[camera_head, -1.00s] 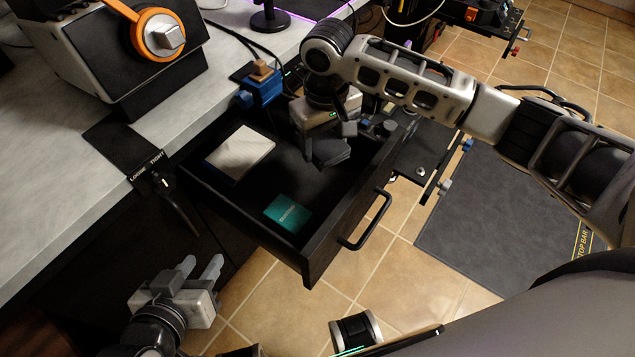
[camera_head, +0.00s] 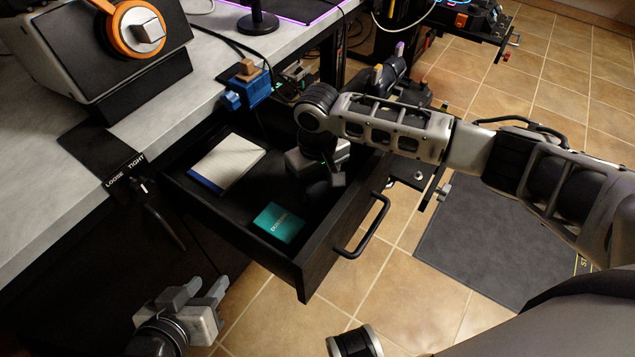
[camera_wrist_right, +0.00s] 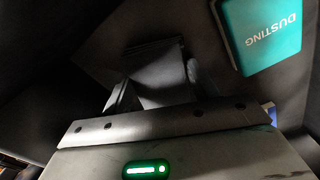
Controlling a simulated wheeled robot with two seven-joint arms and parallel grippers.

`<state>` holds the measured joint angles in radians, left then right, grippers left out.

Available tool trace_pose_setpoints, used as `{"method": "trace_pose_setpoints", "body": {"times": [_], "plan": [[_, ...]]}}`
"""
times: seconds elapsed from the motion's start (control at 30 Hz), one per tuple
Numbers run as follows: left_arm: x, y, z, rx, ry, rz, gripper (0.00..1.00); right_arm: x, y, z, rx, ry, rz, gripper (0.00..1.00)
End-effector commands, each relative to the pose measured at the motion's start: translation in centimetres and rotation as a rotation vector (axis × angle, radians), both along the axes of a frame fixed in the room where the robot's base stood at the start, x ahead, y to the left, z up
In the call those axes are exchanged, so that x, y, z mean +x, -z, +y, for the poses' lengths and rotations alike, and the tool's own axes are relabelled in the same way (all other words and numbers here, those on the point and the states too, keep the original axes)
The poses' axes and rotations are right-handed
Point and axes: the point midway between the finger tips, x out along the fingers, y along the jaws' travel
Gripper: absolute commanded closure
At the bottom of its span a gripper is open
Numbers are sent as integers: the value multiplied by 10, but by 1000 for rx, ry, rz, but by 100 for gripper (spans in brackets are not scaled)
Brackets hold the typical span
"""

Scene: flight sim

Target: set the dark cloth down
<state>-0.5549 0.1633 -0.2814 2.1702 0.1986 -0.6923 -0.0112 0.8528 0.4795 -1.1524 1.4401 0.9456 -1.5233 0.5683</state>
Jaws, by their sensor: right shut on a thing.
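My right gripper (camera_head: 326,184) is down inside the open black drawer (camera_head: 325,258), toward its right end. In the right wrist view the dark cloth (camera_wrist_right: 162,72) is a folded dark grey piece between the fingers of this gripper, which is shut on it. In the head view the cloth is mostly hidden by the gripper and blends with the dark drawer; I cannot tell if it touches the drawer floor. My left gripper (camera_head: 204,290) is open and empty, below and outside the drawer at the lower left.
A teal packet marked "DUSTING" (camera_head: 279,223) and a white pad with a blue edge (camera_head: 226,164) lie in the drawer. The drawer handle (camera_head: 366,228) sticks out at the front. A grey worktop (camera_head: 60,215) borders the left, with a blue clamp-like block (camera_head: 246,92) on its edge.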

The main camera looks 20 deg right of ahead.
Motion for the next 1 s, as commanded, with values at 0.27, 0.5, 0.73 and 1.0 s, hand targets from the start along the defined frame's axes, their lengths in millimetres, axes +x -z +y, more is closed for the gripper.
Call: {"method": "trace_pose_setpoints", "body": {"times": [0.27, 0.5, 0.73, 1.0], "plan": [[0, -2, 0, 0, 0, -1, 64, 0, 2, 0, 0, 0, 0, 30], [0, -1, 0, 0, 0, 0, 64, 0, 2, 0, 0, 0, 0, 19], [0, -6, 0, 2, 0, -2, 64, 1, -13, 0, 2, 1, -2, 19], [-2, -30, 7, 13, -20, -27, 64, 1, -70, 1, 2, -1, -1, 19]]}}
